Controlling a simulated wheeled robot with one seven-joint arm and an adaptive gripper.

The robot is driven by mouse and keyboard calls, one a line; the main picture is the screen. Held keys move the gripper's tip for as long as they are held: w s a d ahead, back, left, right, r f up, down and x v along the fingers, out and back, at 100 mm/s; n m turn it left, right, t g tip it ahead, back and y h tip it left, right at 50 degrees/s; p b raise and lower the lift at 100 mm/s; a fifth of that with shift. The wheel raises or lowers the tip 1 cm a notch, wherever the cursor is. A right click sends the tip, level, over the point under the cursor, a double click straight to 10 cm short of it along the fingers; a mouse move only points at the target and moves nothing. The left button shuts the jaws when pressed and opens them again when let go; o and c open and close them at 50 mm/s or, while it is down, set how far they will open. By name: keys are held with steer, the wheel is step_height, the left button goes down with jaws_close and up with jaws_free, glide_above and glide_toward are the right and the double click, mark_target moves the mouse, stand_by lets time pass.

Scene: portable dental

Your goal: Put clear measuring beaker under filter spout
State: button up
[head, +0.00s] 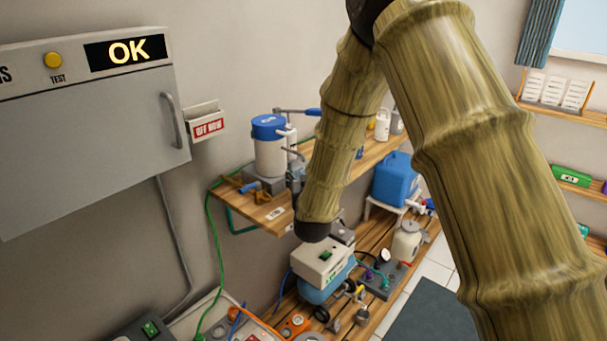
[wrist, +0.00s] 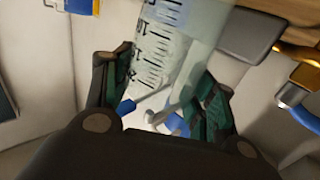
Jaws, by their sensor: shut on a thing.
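The clear measuring beaker (wrist: 158,48) with dark graduation marks fills the upper middle of the wrist view, tilted in the picture. My gripper (wrist: 160,92) is shut on it, with dark green-padded fingers on either side. In the head view, a white filter housing with a blue lid (head: 269,150) stands on the wall shelf, left of my arm. My gripper is near its right side, mostly hidden by my arm. I cannot make out the beaker or the spout clearly in the head view. Blue and pale parts show behind the beaker in the wrist view.
The wooden wall shelf (head: 262,219) also carries small tools in front of the filter. A blue jug (head: 397,180) stands to the right. A compressor (head: 322,262) and hoses crowd the lower bench. A grey cabinet (head: 90,130) hangs at left.

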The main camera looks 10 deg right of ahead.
steer(key=shift+f, duration=0.1)
steer(key=o, duration=1)
steer(key=shift+c, duration=0.2)
steer(key=s+a, duration=0.2)
steer(key=s, duration=1)
steer(key=s+d+f+g+y+p, duration=0.15)
steer(key=s+f+g, duration=0.4)
steer(key=f, duration=0.75)
steer(key=s+d+f+g, duration=0.25)
steer(key=s+f, duration=0.55)
steer(key=f, duration=0.5)
steer(key=s+d+f+g, duration=0.1)
steer(key=s+f+g, duration=0.2)
steer(key=s, duration=0.7)
steer(key=s+d+f+g+p, duration=0.1)
steer(key=s+f+g, duration=0.2)
steer(key=s+f, duration=0.3)
steer(key=s+d+f+n+g, duration=0.1)
steer(key=s+f+g, duration=0.2)
steer(key=s, duration=1.1)
step_height(320, 180, down, 2)
steer(key=shift+d+f+g+y+p, duration=0.25)
steer(key=shift+g+y+p, duration=0.1)
steer(key=shift+g+y, duration=0.1)
